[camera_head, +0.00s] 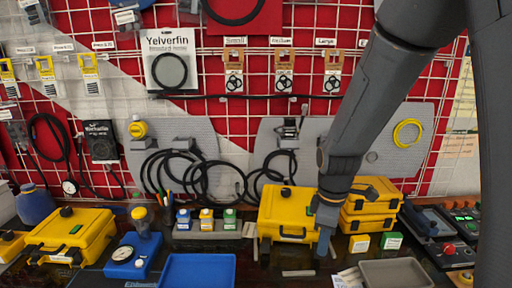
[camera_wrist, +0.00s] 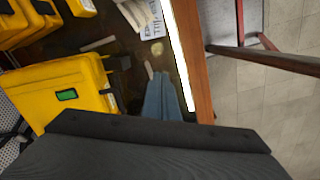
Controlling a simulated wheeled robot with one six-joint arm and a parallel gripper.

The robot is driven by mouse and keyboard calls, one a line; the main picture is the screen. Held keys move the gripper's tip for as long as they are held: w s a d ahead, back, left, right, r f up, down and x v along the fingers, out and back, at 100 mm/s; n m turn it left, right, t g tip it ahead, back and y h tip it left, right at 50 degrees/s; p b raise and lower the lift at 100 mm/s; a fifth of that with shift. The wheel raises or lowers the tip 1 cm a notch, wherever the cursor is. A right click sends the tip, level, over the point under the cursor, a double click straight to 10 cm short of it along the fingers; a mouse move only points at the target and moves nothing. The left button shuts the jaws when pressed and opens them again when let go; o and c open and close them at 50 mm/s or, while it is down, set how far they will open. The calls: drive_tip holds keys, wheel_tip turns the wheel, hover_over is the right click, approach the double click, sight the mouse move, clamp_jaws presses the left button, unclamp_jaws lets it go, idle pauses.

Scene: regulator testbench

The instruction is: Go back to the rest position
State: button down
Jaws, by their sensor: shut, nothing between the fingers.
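My gripper (camera_head: 324,242) hangs at the end of my arm at the lower middle right of the head view, pointing down over the bench. In the wrist view its blue-grey fingers (camera_wrist: 163,98) are together, with nothing held between them. In the head view it is just right of a yellow case (camera_head: 288,226) with a black handle. I cannot tell whether it touches that case. Two stacked yellow cases (camera_head: 372,207) stand to its right, partly behind my arm.
A blue tray (camera_head: 198,270) and a grey tray (camera_head: 396,273) lie at the front. A blue-based gauge regulator (camera_head: 127,262) stands left. Small coloured boxes (camera_head: 206,222) sit in a holder. Behind is a red grid wall with hanging hoses. The wrist view shows the wooden bench edge (camera_wrist: 190,60).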

drive_tip(key=s+f+m+t+b, duration=0.1)
drive_tip(key=s+f+m+b, duration=0.3)
drive_tip(key=s+m, duration=0.3)
drive_tip(key=shift+s+d+m+b, duration=0.2)
drive_tip(key=shift+d+m+b, duration=0.45)
drive_tip(key=shift+m, duration=2.25)
drive_tip(key=shift+a+f, duration=0.1)
drive_tip(key=shift+a, duration=0.1)
